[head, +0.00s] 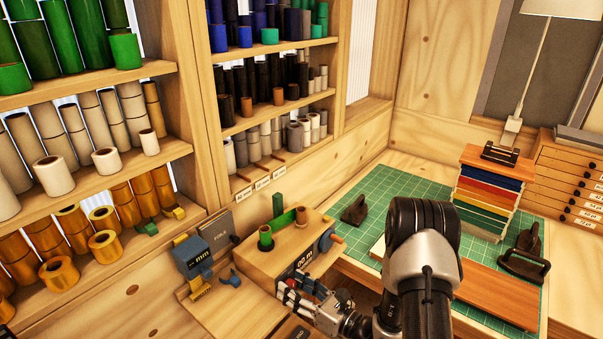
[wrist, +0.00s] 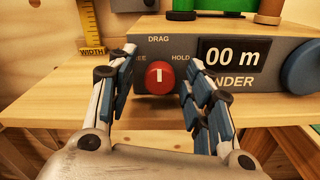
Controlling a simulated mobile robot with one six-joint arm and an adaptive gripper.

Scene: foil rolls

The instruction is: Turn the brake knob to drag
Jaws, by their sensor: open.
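The red brake knob (wrist: 160,77) is on the grey front panel of the winder (wrist: 285,88), below the DRAG label (wrist: 158,39). The HOLD label is at its upper right; a label at its left is partly hidden and reads "EE". The knob's short white mark stands upright. My gripper (wrist: 163,66) is open, with one finger on each side of the knob. I cannot tell whether either finger touches it. In the head view, my gripper (head: 308,300) is in front of the wooden winder (head: 270,262), and the knob is hidden there.
A display reading 00 m (wrist: 231,57) is right of the knob, with a blue round part (wrist: 302,68) beyond it. A yellow width scale (wrist: 90,30) is at the left. A green cutting mat (head: 385,190) and stacked coloured boards (head: 487,190) are at the right.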

